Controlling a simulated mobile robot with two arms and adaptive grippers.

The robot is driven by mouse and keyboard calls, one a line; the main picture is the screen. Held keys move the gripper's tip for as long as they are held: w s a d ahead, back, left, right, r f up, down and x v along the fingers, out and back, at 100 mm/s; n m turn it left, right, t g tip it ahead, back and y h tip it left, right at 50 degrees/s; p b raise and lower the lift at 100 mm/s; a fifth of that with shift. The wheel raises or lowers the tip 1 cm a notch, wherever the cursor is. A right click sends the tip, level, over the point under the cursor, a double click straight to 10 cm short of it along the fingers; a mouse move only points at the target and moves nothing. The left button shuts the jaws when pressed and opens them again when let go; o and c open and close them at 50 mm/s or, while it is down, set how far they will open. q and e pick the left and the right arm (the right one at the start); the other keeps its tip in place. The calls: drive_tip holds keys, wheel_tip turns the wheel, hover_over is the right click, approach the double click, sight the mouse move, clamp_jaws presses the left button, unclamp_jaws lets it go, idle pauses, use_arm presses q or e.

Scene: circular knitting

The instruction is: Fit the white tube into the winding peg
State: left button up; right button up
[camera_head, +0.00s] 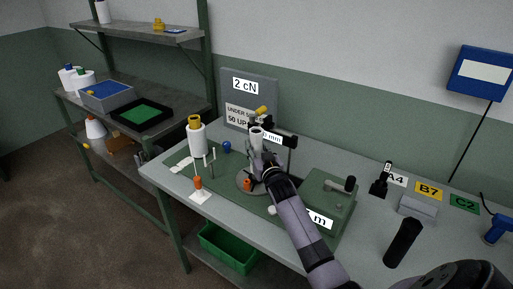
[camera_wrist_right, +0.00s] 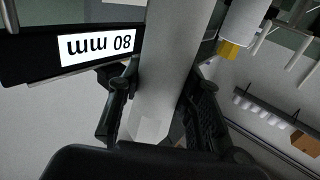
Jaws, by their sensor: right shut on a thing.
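The white tube (camera_head: 256,139) stands roughly upright above the round grey base (camera_head: 243,187) on the green mat. My right gripper (camera_head: 262,158) is shut on the tube. In the right wrist view the tube (camera_wrist_right: 172,55) runs between the two black fingers (camera_wrist_right: 160,108). The tube's lower end is hidden by my gripper and arm in the head view. I cannot make out the winding peg or tell whether the tube is around it. My left gripper is not in view.
A black bar labelled 80 mm (camera_wrist_right: 68,48) is close beside the tube. A yellow-topped white cone (camera_head: 196,140), small posts (camera_head: 210,163) and a blue ball (camera_head: 227,147) stand left. A green box (camera_head: 322,197) stands right. A grey sign (camera_head: 262,90) stands behind.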

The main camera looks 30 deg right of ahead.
sight(257, 155)
drive_tip(key=shift+f+b, duration=0.7)
drive_tip(key=shift+f, duration=1)
idle(2.6)
drive_tip(key=o, duration=1.2)
drive_tip(key=shift+o, duration=0.8)
drive_tip(key=shift+s+r, duration=0.1)
drive_tip(key=shift+s+a+p, duration=0.15)
drive_tip(key=shift+s+p, duration=0.4)
drive_tip(key=shift+p, duration=0.15)
drive_tip(key=p+v, duration=0.4)
drive_tip(key=v, duration=0.2)
drive_tip(key=shift+s, duration=0.35)
drive_tip(key=shift+a, duration=0.15)
